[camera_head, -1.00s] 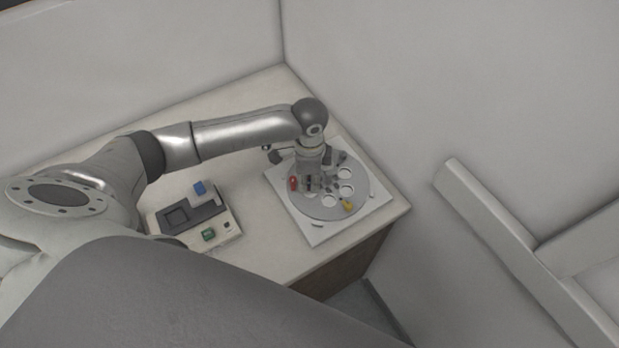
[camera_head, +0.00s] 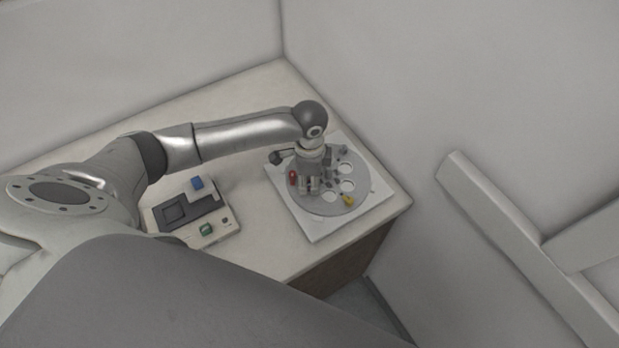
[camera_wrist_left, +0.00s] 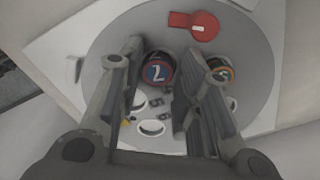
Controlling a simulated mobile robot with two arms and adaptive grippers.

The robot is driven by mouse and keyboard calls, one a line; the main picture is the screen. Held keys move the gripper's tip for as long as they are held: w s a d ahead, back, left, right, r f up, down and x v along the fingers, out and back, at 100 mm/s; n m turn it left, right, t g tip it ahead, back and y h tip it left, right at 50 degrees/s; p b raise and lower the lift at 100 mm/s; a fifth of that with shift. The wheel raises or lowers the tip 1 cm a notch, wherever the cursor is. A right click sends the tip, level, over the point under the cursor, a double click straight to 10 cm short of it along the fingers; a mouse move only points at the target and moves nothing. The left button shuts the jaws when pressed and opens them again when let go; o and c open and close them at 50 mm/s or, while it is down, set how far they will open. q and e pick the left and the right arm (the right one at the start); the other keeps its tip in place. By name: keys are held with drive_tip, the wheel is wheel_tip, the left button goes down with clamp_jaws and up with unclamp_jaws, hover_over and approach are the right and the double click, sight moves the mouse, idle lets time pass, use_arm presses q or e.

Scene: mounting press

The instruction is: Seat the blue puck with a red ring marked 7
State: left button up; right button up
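A blue-faced puck with a red ring (camera_wrist_left: 158,71) sits on the grey disc (camera_wrist_left: 110,45) in the left wrist view. Its white numeral looks like a 2 in this small picture. My left gripper (camera_wrist_left: 162,55) is open, one finger on each side of this puck; I cannot tell whether they touch it. A second puck with green and red on its face (camera_wrist_left: 225,74) is partly hidden behind the right-hand finger. In the head view my left gripper (camera_head: 309,190) is over the disc (camera_head: 357,206) and hides the puck. My right gripper is not in view.
The disc has several round holes, a red handle (camera_head: 293,178) and a yellow piece (camera_head: 348,201), on a white square plate (camera_head: 318,233). A device with a blue block (camera_head: 197,183) and green button (camera_head: 206,229) stands left. Bare table lies between.

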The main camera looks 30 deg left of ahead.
use_arm(q)
drive_tip(key=shift+o, duration=1.1)
drive_tip(key=shift+r, duration=0.1)
wheel_tip(320, 180, up, 12)
drive_tip(key=shift+s+f, duration=0.1)
drive_tip(key=shift+f, duration=0.1)
